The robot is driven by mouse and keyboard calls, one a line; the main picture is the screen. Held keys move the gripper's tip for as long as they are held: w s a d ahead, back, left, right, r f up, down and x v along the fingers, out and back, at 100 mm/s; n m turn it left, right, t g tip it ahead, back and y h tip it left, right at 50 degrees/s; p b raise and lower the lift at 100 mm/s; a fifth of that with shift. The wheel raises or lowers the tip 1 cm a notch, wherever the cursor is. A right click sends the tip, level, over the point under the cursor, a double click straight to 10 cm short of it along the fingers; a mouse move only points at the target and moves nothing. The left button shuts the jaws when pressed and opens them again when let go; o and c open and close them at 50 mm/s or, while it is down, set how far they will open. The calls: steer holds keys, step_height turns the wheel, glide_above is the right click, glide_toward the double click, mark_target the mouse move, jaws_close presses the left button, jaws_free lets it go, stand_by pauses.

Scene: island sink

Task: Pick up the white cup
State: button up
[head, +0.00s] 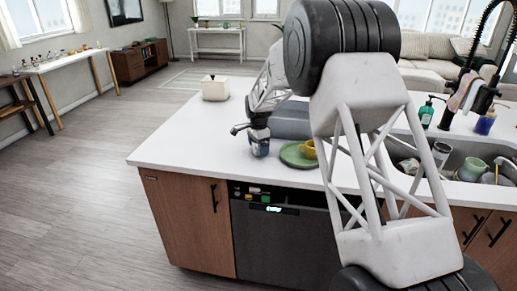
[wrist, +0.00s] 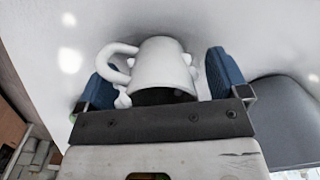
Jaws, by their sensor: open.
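The white cup (wrist: 163,68) sits on the white countertop in the wrist view, its handle to the left and small bumps on its sides. My gripper (wrist: 158,74) is open, with one blue finger on each side of the cup. A gap shows between the cup body and the right finger; the handle is close to the left finger, and I cannot tell if they touch. In the head view my gripper (head: 258,143) is low over the counter near its front edge. The cup cannot be made out there.
A white lidded box (head: 215,88) stands at the back left of the counter. The sink (head: 463,152) with dishes is at the right. The left counter is clear.

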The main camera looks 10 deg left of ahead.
steer(key=shift+c, duration=0.4)
steer(key=c, duration=1)
steer(key=shift+o, duration=0.2)
steer(key=shift+r, duration=0.1)
steer(key=shift+r, duration=0.7)
step_height(320, 180, up, 2)
steer(key=shift+r, duration=0.1)
steer(key=s+d, duration=0.2)
steer(key=s, duration=0.3)
steer(key=s+d, duration=0.2)
steer(key=s, duration=0.3)
steer(key=s+d+r, duration=0.1)
steer(key=s+d, duration=0.1)
steer(key=s, duration=0.2)
steer(key=shift+s+r, duration=0.1)
steer(key=shift+s, duration=0.3)
